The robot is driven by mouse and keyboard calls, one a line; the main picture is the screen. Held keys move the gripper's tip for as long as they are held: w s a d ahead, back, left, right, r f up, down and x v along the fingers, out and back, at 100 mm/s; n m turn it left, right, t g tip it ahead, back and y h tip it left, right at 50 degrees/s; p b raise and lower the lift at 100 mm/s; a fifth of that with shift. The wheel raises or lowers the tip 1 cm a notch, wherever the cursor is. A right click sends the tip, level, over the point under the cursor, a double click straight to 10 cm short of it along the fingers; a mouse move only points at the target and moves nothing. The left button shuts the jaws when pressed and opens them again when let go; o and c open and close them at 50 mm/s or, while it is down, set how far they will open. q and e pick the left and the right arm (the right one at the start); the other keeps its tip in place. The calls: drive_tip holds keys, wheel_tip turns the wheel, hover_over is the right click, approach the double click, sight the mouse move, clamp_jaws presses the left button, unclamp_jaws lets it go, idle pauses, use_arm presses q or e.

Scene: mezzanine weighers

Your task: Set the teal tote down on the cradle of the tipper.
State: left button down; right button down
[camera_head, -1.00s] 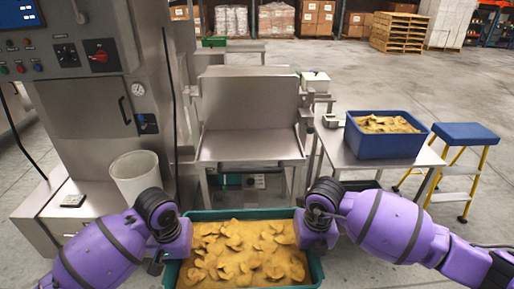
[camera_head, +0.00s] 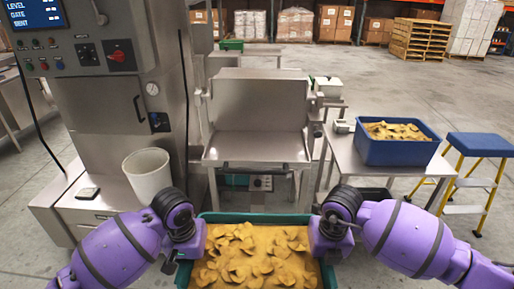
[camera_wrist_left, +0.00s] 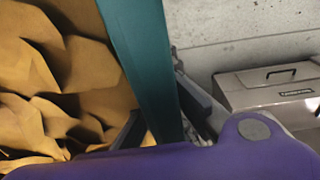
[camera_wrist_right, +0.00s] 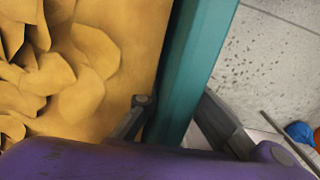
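The teal tote (camera_head: 257,217), full of yellow chip-like pieces, is at the bottom middle of the head view, its near end cut off. My left gripper (camera_wrist_left: 160,115) is closed over its left wall, one finger inside and one outside. My right gripper (camera_wrist_right: 172,112) holds the opposite wall the same way. In the head view the fingertips are hidden by my wrists. The tipper's steel cradle (camera_head: 258,147) stands ahead of the tote, empty, with a flat shelf and a tall back plate. The tote is apart from it, on the near side.
A steel cabinet with controls (camera_head: 120,90) and a white bin (camera_head: 147,173) stand left of the tipper. At right are a steel table (camera_head: 350,160) with a blue crate (camera_head: 398,150) and a blue-topped step stool (camera_head: 478,145).

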use_arm(q)
drive_tip(key=shift+w+r, duration=0.25)
drive_tip(key=shift+r, duration=0.05)
use_arm(e)
drive_tip(key=shift+s+a+r, duration=0.1)
drive_tip(key=shift+s+a, duration=0.1)
